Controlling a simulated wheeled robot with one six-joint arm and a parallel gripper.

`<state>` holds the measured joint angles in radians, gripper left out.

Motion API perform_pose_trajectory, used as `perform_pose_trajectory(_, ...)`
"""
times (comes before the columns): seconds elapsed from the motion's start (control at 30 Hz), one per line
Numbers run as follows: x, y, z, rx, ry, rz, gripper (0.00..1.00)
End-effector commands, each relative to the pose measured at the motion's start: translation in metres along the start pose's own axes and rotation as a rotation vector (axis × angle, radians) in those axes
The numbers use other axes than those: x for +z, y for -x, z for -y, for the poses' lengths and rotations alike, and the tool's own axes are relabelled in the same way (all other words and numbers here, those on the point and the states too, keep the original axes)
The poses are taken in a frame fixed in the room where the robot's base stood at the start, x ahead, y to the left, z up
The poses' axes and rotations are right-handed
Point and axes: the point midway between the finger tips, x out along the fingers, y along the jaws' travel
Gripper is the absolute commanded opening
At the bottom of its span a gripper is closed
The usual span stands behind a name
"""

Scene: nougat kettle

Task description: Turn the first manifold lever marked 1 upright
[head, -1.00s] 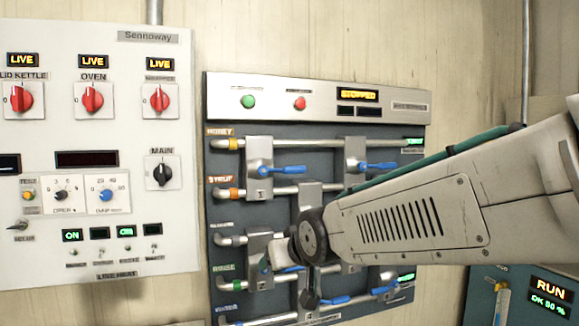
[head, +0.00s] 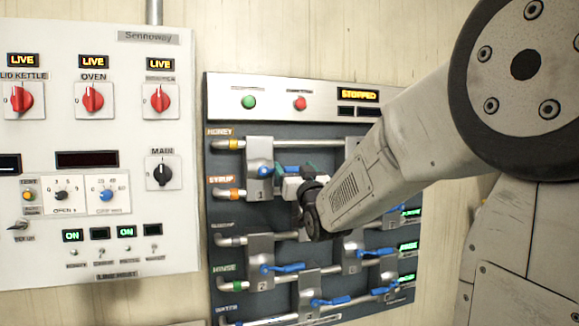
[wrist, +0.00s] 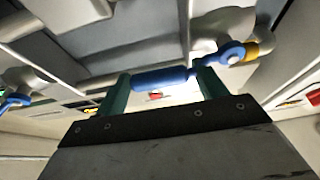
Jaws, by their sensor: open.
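The lever marked 1 (head: 265,171) has a blue hub on the upper-left valve plate, with a "1" below it. My gripper (head: 290,175) is at the right of this hub and hides most of the handle in the head view. In the wrist view, the blue handle (wrist: 160,78) lies roughly level across the picture between the two green fingers of my open gripper (wrist: 163,85). Its hub (wrist: 232,52) is to the right of the fingers there. I cannot tell whether the fingers touch the handle.
Other blue levers, such as the one marked 2 (head: 288,268), sit lower on the manifold panel (head: 225,205). A white control panel (head: 100,220) with red knobs stands at the left. Pipes run close around the lever. My arm hides the panel's upper right.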

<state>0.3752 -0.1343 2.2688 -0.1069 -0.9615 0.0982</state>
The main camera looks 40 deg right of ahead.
Motion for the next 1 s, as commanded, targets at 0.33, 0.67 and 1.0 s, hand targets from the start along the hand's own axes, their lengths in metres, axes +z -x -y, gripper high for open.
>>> perform_pose_trajectory(0.33,0.000,-0.024,0.000,-0.001,0.000,0.001,0.71)
perform_pose_trajectory(0.67,0.000,-0.024,0.000,0.000,0.000,0.001,0.26)
perform_pose_trajectory(1.0,-0.003,-0.025,0.016,-0.029,0.020,0.000,0.08)
